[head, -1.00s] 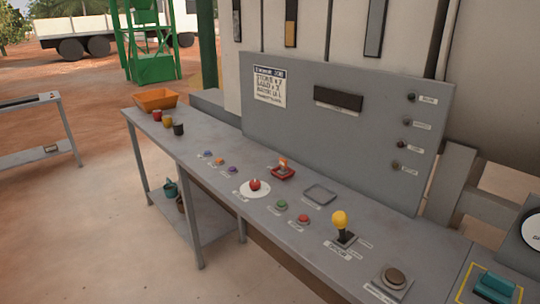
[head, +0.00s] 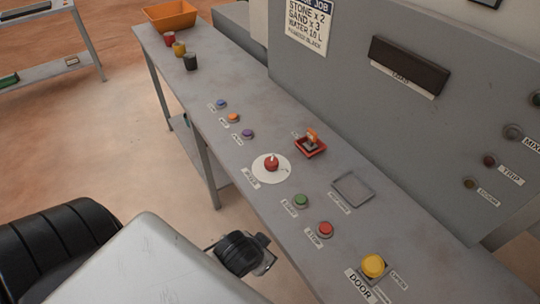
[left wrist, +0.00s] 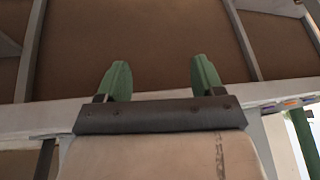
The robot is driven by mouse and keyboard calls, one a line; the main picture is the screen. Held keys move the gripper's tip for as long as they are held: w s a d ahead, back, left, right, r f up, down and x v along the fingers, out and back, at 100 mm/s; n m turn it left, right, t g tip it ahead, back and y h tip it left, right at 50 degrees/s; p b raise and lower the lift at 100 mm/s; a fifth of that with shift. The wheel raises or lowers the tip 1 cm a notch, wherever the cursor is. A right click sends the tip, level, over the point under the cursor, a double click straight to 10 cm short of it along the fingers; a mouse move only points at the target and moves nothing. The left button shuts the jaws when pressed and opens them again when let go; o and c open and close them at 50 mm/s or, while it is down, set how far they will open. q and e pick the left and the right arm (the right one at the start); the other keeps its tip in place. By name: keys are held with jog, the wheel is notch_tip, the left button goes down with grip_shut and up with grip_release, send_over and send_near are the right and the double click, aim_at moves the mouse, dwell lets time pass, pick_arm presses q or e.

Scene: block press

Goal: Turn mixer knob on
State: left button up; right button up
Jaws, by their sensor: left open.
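The counter carries an orange switch handle (head: 311,137) in a red base (head: 310,150) and a red knob (head: 271,163) on a white round dial (head: 263,177). Their small labels are too blurred to tell which is the mixer knob. A panel lamp (head: 513,132) has a label starting "MIX". My left gripper shows in the left wrist view (left wrist: 162,82), its two green fingers apart with nothing between them. In the head view, my left arm reaches in at the bottom left, short of the counter's controls; its fingers are not visible there. My right gripper is out of view.
A green start button (head: 301,200), a red stop button (head: 325,229) and a yellow door knob (head: 373,265) line the counter's front. Several small buttons, cups and an orange bin (head: 170,16) stand farther back. A grey panel (head: 345,90) rises behind.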

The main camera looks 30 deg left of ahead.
pick_arm(q)
notch_tip(320, 180, up, 8)
jog(key=t, duration=0.1)
jog(key=w+d+r+m+t+h, duration=0.3)
jog(key=w+r+m+t+h, duration=0.25)
jog(key=w+r, duration=0.35)
jog(key=w+d+r+m+t+h, duration=0.4)
jog(key=w+r+h, duration=0.3)
jog(key=w, duration=0.4)
jog(key=m+g+y, duration=0.2)
jog(key=g+y, duration=0.6)
jog(key=g, duration=0.6)
send_near(271, 161)
jog(key=shift+m, duration=0.25)
jog(key=p+x, duration=0.2)
jog(key=x, duration=0.7)
jog(key=shift+w+f, duration=0.1)
jog(key=shift+f, duration=0.05)
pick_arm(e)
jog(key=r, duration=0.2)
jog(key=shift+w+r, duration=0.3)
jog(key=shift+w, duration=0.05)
